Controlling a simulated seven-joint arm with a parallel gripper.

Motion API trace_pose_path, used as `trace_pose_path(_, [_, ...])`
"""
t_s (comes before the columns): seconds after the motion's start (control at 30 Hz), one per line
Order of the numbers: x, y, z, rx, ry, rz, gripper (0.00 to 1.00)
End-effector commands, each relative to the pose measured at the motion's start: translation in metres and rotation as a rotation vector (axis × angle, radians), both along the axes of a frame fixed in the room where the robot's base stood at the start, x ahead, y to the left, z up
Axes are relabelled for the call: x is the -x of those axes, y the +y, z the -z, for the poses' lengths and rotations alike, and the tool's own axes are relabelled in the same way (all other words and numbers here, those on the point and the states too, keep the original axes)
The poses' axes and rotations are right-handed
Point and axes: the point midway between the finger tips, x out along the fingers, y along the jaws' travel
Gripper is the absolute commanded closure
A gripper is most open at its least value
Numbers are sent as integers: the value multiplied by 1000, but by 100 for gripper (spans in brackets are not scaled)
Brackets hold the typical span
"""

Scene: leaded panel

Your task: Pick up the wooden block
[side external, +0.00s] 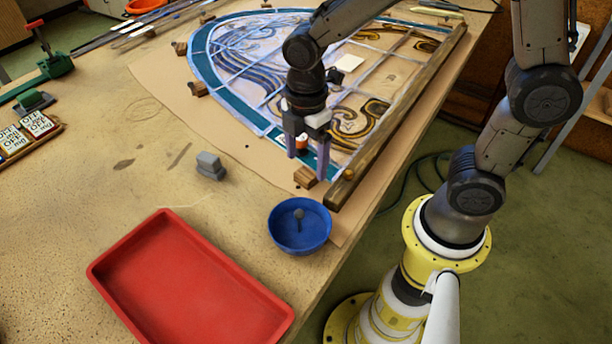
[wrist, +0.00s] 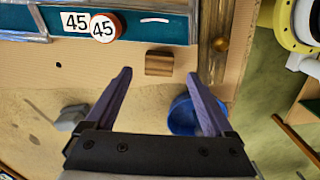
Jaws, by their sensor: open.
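The wooden block (wrist: 159,63) is small and brown and lies on the brown board near the panel's corner. In the wrist view it shows ahead of and between my two fingertips, with space on both sides. In the side view the wooden block (side external: 305,178) shows low by my fingers. My gripper (side external: 307,166) is open, pointing down over this corner, with nothing held. In the wrist view my gripper (wrist: 160,73) has its purple fingers spread wide. I cannot tell the exact height of the fingertips above the board.
A blue bowl (side external: 300,246) with something grey inside stands close by. A red tray (side external: 190,285) and a grey block (side external: 210,165) are on the table. A long wooden bar (side external: 400,112) edges the leaded panel (side external: 245,117). A round "45" token (wrist: 106,28) lies on the panel's teal border.

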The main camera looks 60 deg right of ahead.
Motion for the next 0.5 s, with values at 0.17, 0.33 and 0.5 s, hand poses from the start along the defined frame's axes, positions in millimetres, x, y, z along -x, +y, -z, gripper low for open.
trace_pose_path(0.17, [0, -2, 27, 1, 5, 0, 12])
trace_pose_path(0.33, [-1, -2, 39, 1, 1, 0, 12])
trace_pose_path(0.5, [-1, -2, 40, 0, 0, 0, 12])
